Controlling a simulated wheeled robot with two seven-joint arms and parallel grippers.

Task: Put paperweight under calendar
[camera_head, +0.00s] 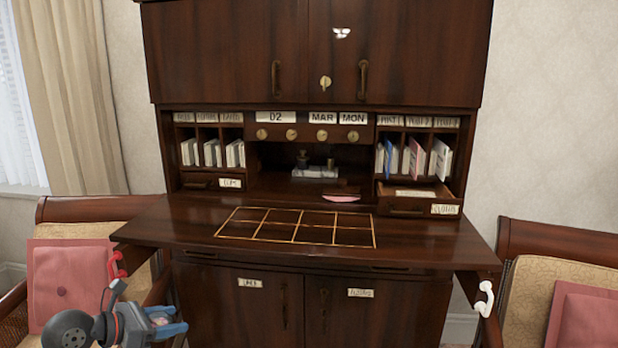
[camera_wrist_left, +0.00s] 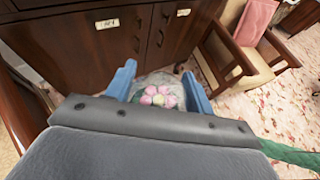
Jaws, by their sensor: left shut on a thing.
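My left gripper (camera_head: 168,326) is low at the left in the head view, in front of the cabinet and below the desktop. The paperweight (camera_head: 160,320) shows only in small part in the head view. The calendar (camera_head: 322,117) is a row of plates reading 02, MAR and MON above brass knobs. Below it is an open nook. My right gripper is out of view.
The desk's fold-down top (camera_head: 190,222) has a gold grid and is clear. The right small drawer (camera_head: 416,192) is open. Chairs (camera_head: 575,260) flank the desk.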

